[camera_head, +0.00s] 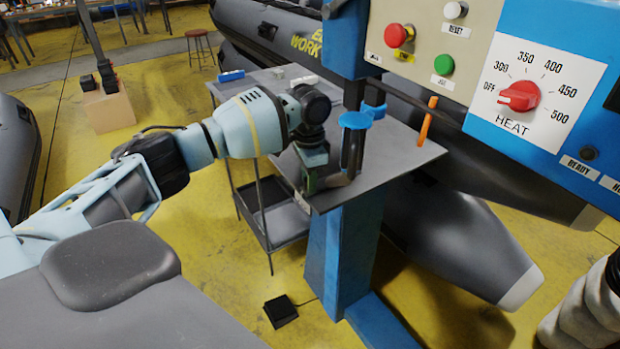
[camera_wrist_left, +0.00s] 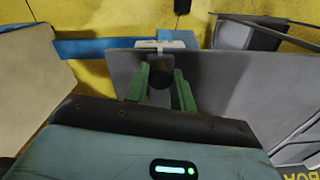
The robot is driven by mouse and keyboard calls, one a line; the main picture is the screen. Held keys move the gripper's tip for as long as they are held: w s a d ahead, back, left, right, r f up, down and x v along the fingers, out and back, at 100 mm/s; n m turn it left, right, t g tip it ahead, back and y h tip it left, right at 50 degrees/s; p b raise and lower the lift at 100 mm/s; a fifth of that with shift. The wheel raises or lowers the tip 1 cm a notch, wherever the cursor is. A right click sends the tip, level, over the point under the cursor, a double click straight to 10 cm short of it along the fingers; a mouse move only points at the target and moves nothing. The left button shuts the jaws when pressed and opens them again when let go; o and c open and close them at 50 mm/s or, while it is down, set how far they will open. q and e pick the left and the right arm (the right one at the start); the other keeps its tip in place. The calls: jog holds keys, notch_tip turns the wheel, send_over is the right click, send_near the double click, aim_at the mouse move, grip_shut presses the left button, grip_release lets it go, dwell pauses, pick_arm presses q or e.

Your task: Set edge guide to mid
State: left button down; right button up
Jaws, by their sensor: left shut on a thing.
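My left gripper (camera_head: 312,182) is at the near left edge of the grey work table (camera_head: 400,165), pointing down. I take this part to be the edge guide's handle. Just beyond it, a pale plate (camera_wrist_left: 160,45) lies at the table edge. In the head view the fingers and wrist hide most of the held part, and no guide position can be read. My right gripper is not in view.
A blue column with a black upright bar (camera_head: 351,150) and a blue clamp-like part (camera_head: 357,120) stands close right of the gripper. The control panel has a red button (camera_head: 397,36), a green button (camera_head: 443,65) and a red heat dial (camera_head: 519,96). A foot pedal (camera_head: 280,311) lies on the floor.

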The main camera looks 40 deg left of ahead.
pick_arm(q)
jog(key=c, duration=1.2)
grip_release()
jog(key=shift+o, duration=0.2)
jog(key=shift+r, duration=3.95)
